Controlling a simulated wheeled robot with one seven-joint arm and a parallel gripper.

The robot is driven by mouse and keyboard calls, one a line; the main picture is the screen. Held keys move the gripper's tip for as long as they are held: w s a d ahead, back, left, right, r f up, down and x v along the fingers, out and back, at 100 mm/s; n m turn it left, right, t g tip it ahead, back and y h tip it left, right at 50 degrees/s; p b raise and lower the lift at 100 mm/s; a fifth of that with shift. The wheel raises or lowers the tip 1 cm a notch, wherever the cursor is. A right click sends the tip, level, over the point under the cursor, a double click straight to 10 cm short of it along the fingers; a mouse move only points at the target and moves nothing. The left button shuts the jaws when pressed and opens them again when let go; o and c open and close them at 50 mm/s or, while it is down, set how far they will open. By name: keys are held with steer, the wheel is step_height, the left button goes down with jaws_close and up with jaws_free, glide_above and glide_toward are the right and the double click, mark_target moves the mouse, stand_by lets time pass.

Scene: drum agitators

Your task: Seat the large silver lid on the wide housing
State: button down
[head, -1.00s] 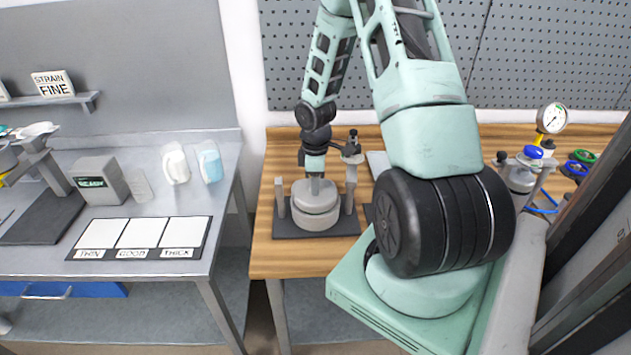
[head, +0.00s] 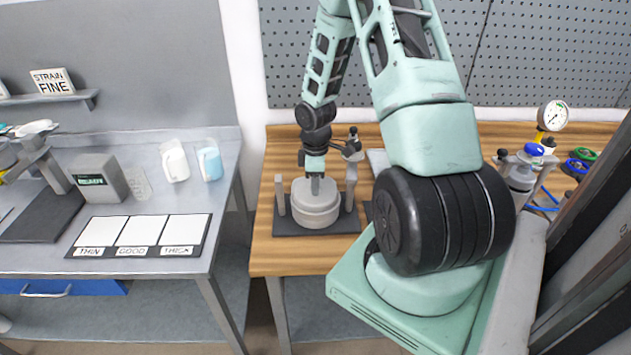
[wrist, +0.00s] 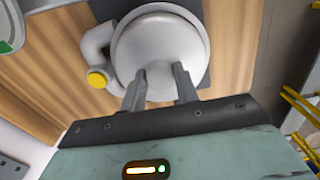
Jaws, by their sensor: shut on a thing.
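The large silver lid (head: 300,188) is in the middle of the head view, level over the wide housing (head: 316,218). It looks centred and rests on or very close to the housing's top; I cannot tell if it is fully down. My gripper (head: 316,188) reaches down from above and is shut on the lid's middle. In the wrist view the lid (wrist: 160,40) is a broad pale disc, with both fingers of my gripper (wrist: 160,75) at its near middle. The disc hides most of the housing's rim.
The housing stands on a dark base plate (head: 290,228) between two grey posts (head: 280,195) (head: 350,188) on the wooden bench (head: 262,255). A bent pipe with a yellow cap (wrist: 97,79) is beside the lid. A pressure gauge (head: 553,116) stands at the right.

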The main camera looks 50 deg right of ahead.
steer(key=shift+f, duration=0.15)
stand_by(0.5)
steer(key=c, duration=1)
jaws_free()
steer(key=shift+o, duration=0.2)
step_height(320, 180, up, 18)
steer(key=b, duration=0.2)
steer(key=shift+f, duration=0.25)
